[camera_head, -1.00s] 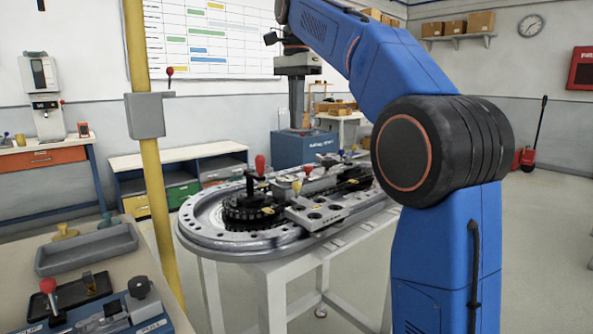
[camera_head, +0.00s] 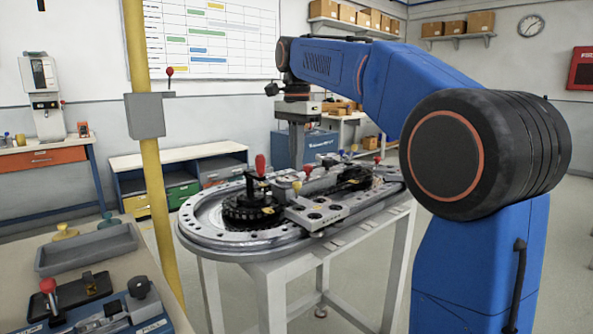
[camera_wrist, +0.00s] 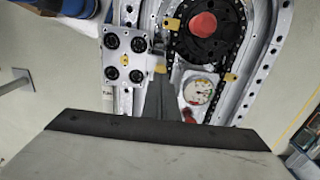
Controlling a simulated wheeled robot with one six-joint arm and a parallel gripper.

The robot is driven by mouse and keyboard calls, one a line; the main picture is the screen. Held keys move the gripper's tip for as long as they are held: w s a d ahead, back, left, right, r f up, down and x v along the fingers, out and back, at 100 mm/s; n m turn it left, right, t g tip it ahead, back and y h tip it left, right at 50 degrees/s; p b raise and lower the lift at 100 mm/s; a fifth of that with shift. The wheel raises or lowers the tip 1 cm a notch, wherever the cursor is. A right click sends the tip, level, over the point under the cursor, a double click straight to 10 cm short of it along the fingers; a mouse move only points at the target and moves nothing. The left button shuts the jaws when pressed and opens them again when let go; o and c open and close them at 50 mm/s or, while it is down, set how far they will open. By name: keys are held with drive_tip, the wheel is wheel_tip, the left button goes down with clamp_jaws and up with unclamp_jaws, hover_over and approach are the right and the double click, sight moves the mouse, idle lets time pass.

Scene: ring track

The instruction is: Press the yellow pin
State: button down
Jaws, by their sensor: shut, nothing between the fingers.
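The yellow pin (camera_head: 297,186) is a small yellow-topped piece standing on the ring track, beside the grey plate with round black holes. My gripper (camera_head: 296,166) points down over the track, its fingers together and empty. In the head view its tips appear just above the yellow pin, but I cannot tell the gap or whether they touch. The wrist view shows several small yellow pieces, one of them (camera_wrist: 160,69) between the hole plate and the chain; I cannot tell which is the pin. The gripper's grey body (camera_wrist: 160,150) fills the bottom of that view.
The ring track (camera_head: 200,232) lies on a white-legged table. A red knob (camera_head: 260,165) stands on the toothed wheel at its left, and also shows in the wrist view (camera_wrist: 203,24). A yellow post (camera_head: 155,190) rises at the left, beside a bench with a grey tray (camera_head: 85,250).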

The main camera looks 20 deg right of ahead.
sight(297, 182)
drive_tip(key=shift+f, duration=1.65)
drive_tip(key=shift+f, duration=0.1)
drive_tip(key=shift+f, duration=0.9)
drive_tip(key=shift+r, duration=0.4)
wheel_tip(297, 182, up, 13)
drive_tip(key=shift+r, duration=0.2)
